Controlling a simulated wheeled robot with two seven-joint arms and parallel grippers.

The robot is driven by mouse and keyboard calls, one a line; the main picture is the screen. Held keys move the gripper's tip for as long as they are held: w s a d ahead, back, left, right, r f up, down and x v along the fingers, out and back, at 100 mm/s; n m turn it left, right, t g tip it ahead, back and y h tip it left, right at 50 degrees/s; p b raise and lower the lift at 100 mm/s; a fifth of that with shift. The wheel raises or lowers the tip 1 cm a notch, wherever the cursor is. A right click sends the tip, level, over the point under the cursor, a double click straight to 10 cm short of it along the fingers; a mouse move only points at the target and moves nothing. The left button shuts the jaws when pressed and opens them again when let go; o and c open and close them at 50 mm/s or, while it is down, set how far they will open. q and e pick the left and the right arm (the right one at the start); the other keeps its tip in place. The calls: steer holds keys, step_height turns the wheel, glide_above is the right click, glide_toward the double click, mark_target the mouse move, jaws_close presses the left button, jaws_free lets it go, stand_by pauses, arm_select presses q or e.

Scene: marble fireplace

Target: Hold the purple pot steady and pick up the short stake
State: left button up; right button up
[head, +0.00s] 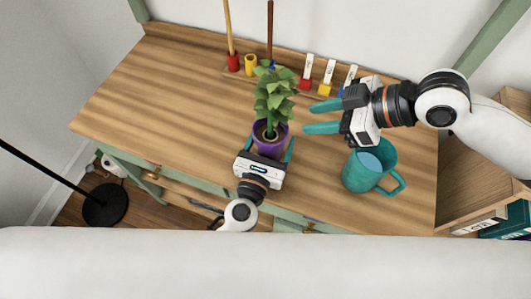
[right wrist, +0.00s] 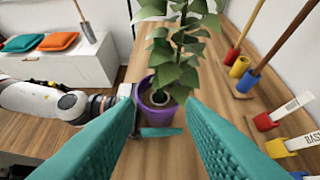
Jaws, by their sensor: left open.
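The purple pot (head: 268,146) with a leafy green plant (head: 272,92) stands upright on the wooden table. My left gripper (head: 266,147) is at its front, open, with one teal finger on each side; contact is unclear. The pot also shows in the right wrist view (right wrist: 160,112). My right gripper (head: 308,117) is open and empty, right of the pot, its fingers pointing towards the plant. At the back, a pale stake (head: 229,30) stands in a red holder and a brown stake (head: 270,32) in a blue one. A yellow holder (head: 251,64) between them shows no clear stake. I cannot tell which stake is short.
A teal watering can (head: 368,168) stands front right, below my right gripper. White plant labels stand in red (head: 305,84), yellow (head: 326,89) and blue holders at the back right. The table's left half (head: 160,95) is clear.

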arm_select(q)
steer(key=shift+w+d, duration=0.15)
steer(key=shift+w, duration=0.25)
steer(key=shift+c, duration=0.3)
